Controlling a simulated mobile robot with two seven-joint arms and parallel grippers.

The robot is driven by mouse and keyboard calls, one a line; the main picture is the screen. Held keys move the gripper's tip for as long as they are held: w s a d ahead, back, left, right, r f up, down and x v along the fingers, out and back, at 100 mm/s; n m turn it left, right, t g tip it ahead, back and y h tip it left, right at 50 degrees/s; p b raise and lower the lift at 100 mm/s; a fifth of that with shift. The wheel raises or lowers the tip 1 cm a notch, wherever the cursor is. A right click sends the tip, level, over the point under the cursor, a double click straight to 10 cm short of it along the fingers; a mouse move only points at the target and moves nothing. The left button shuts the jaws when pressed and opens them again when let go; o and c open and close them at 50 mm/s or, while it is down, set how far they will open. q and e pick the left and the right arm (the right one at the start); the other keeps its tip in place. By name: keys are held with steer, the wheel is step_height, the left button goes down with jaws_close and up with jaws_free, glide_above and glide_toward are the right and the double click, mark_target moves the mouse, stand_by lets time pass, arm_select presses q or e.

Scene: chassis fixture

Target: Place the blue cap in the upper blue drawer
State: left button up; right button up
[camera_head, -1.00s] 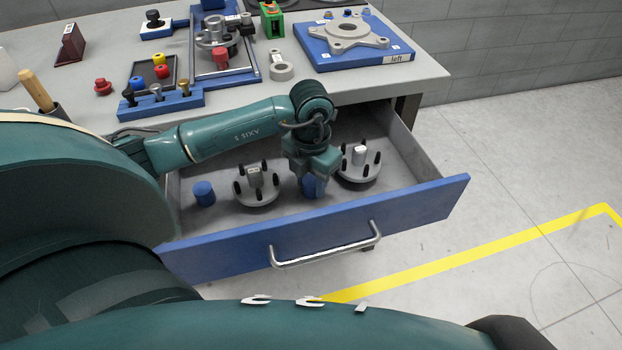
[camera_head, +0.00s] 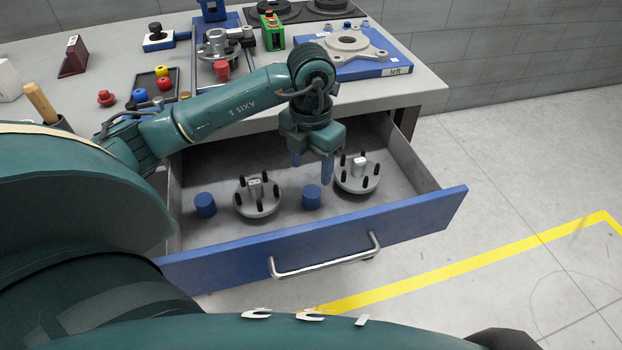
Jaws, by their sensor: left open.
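The blue drawer (camera_head: 420,214) is pulled open under the workbench, with a metal handle on its blue front. One blue cap (camera_head: 312,198) stands on the drawer floor between two grey round fixtures. Another blue cap (camera_head: 205,204) stands at the left of the drawer. My left gripper (camera_head: 312,170) is above the drawer, its blue fingers spread and empty, just above and behind the middle cap, apart from it. My right gripper is not in view.
Grey fixtures with black pegs stand in the drawer, one on the left (camera_head: 257,198) and one on the right (camera_head: 357,175). The workbench (camera_head: 425,90) above carries a blue plate (camera_head: 375,70), a green block (camera_head: 272,34) and a red knob (camera_head: 106,98).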

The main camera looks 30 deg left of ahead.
arm_select(q)
steer(key=shift+r, duration=1.95)
